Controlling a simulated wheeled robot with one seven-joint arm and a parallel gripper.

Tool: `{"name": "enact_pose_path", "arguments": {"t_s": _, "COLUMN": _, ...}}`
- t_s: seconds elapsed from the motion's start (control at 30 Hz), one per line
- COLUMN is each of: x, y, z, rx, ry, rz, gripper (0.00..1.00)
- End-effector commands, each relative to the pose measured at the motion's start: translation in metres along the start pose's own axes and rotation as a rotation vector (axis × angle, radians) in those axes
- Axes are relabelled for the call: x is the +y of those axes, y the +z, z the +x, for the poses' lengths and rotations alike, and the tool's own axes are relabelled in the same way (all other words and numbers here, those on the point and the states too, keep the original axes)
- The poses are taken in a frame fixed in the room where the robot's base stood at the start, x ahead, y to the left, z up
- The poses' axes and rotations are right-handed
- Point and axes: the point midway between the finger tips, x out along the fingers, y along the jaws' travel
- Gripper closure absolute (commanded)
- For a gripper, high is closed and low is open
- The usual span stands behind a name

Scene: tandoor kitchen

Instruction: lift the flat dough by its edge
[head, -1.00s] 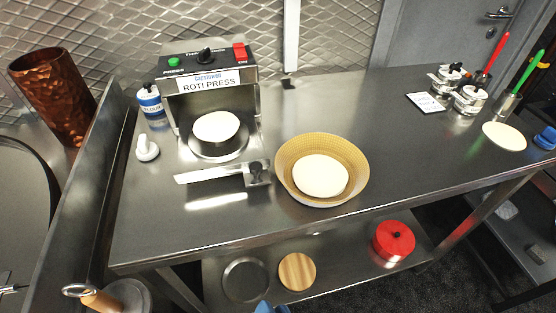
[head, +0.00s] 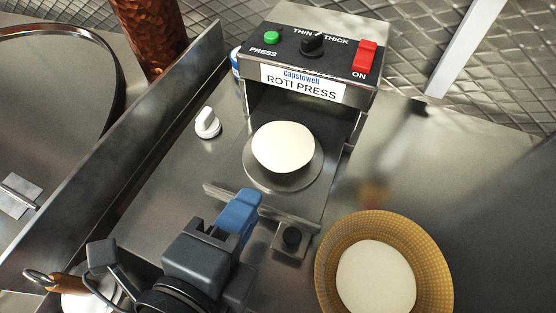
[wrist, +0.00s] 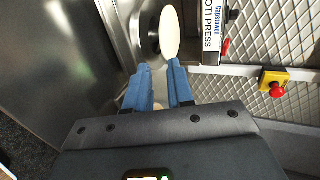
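A round pale flat dough (head: 284,147) lies on the raised round plate of the roti press (head: 320,60). In the wrist view the dough (wrist: 169,33) is seen nearly edge-on, beyond my fingertips. My gripper (head: 247,198), with blue fingers, is in front of the press, short of the dough and apart from it. In the wrist view my two fingers (wrist: 162,70) stand apart with nothing between them. Another flat dough (head: 375,278) lies in a woven basket.
The basket (head: 438,268) stands at the lower right. A flat metal bar with a block (head: 296,240) crosses in front of the press. A white knobbed piece (head: 207,124) stands left of the press. A raised metal wall (head: 110,150) borders the counter's left side.

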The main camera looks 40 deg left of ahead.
Motion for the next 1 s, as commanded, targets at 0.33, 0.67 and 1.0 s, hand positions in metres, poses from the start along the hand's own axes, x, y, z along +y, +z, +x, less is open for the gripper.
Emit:
{"name": "enact_pose_path", "arguments": {"t_s": 0.33, "x": 0.0, "y": -0.001, "z": 0.048, "rx": 0.001, "ry": 0.0, "rz": -0.001, "gripper": 0.78}}
{"name": "enact_pose_path", "arguments": {"t_s": 0.67, "x": 0.002, "y": 0.0, "z": 0.078, "rx": 0.0, "ry": -0.001, "rz": 0.001, "gripper": 0.78}}
{"name": "enact_pose_path", "arguments": {"t_s": 1.0, "x": 0.0, "y": 0.0, "z": 0.08, "rx": -0.001, "ry": 0.0, "rz": -0.002, "gripper": 0.78}}
